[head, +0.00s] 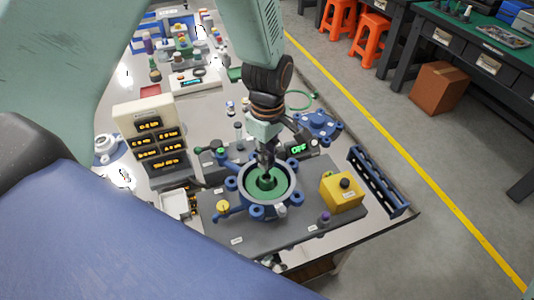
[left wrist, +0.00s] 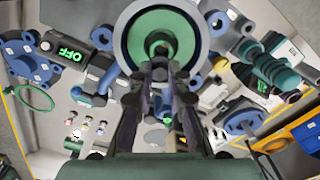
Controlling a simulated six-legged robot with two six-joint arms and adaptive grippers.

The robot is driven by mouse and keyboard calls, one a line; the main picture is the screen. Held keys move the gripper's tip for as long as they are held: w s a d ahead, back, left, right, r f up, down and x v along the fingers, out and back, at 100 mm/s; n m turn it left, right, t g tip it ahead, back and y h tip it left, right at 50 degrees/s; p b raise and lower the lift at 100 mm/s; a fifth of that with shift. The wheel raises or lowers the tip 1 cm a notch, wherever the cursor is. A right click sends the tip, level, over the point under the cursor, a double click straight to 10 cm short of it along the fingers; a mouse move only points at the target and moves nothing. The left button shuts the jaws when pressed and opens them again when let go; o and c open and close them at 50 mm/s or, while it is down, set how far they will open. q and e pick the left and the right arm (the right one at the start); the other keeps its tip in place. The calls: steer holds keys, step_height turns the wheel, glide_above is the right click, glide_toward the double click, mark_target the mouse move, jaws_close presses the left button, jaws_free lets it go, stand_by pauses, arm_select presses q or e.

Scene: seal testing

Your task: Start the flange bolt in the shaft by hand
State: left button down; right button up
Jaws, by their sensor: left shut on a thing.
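A round blue housing (head: 246,187) with a pale rim and green inside sits on a dark plate near the bench front; it also fills the top of the left wrist view (left wrist: 123,40). My left gripper (head: 267,170) points straight down over its centre, with the fingertips at the green middle. In the left wrist view the fingers (left wrist: 160,68) close together on a small dark piece, apparently the flange bolt, mostly hidden between them. The shaft end (left wrist: 160,40) shows as a green ring with a dark centre just beyond the tips. I cannot tell whether bolt and shaft touch. My right gripper is out of view.
A yellow box with a black button (head: 342,194) and a blue rack (head: 378,180) stand to the right. A blue flanged part (head: 318,124) and a display reading OFF (head: 300,148) lie behind. A panel of several displays (head: 146,118) stands left.

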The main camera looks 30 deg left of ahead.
arm_select(q)
steer(key=shift+s, duration=0.1)
stand_by(0.5)
steer(key=shift+p, duration=0.3)
stand_by(0.4)
steer(key=shift+p, duration=0.4)
stand_by(0.3)
steer(key=shift+f, duration=0.15)
steer(key=shift+f+b, duration=0.45)
steer(key=shift+f, duration=0.3)
steer(key=shift+f, duration=1)
stand_by(1.2)
